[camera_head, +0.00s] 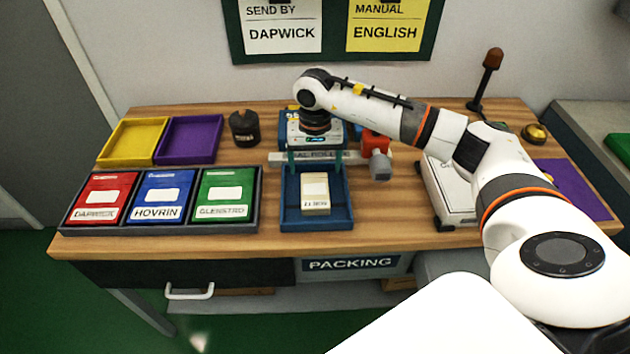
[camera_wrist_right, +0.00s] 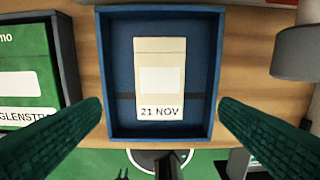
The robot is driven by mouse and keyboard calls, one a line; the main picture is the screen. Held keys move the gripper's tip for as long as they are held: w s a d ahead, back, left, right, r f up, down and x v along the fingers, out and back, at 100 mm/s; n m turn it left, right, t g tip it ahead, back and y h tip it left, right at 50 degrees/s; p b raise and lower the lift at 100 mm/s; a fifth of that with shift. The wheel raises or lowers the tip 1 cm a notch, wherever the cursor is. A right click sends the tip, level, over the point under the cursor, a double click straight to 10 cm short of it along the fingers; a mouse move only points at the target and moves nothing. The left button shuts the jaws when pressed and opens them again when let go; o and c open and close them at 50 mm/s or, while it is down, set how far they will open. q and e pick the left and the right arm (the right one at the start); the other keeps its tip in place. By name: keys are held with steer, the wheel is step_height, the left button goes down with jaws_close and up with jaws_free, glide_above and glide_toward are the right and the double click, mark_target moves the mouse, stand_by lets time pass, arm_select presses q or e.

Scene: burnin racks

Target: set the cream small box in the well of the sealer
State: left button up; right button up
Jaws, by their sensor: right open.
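The cream small box (camera_head: 314,188) lies flat inside a blue open-topped tray (camera_head: 290,222), which looks like the well of the sealer. In the right wrist view the box (camera_wrist_right: 160,80), marked 21 NOV, lies within the walls of the blue well (camera_wrist_right: 212,70), with blue floor showing around it. My right gripper (camera_head: 315,158) is open and points down at the back of the well, its green fingers apart. In the wrist view the fingers (camera_wrist_right: 160,108) are to either side of the box, not touching it. My left gripper is not in view.
A tray with red, blue and green packs (camera_head: 258,215) stands left of the well. Yellow (camera_head: 132,143) and purple (camera_head: 190,140) trays are behind it. A red and grey device (camera_head: 376,160) and a white appliance (camera_head: 450,195) stand to the right. The front table strip is clear.

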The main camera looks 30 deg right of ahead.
steer(key=shift+r, duration=1.25)
